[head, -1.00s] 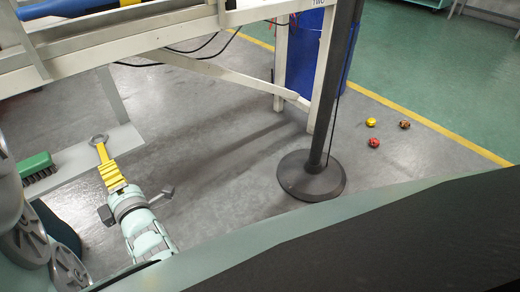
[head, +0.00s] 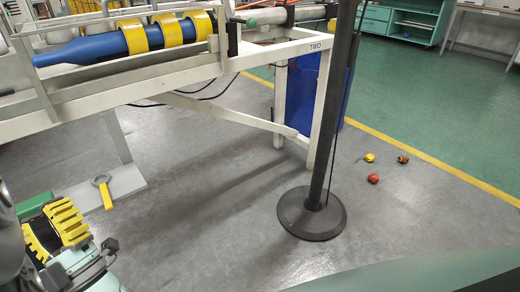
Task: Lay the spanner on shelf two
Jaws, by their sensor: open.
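The spanner (head: 107,196) has a grey ring end and a yellow handle. It lies on the low pale board (head: 128,181) at the left, ring end away from me, handle reaching the board's near edge. My gripper (head: 55,233), with yellow ribbed fingers, is open at the lower left, to the left of and nearer than the spanner, apart from it. A white frame marked TWO (head: 315,50) stands above and behind the board. I cannot tell which of its levels is shelf two.
The frame carries a blue bottle-shaped piece (head: 85,48) with yellow rings (head: 168,30). A green brush (head: 36,203) is partly hidden behind my gripper. A black post on a round base (head: 312,214) stands mid-floor. Small balls (head: 373,179) lie at the right.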

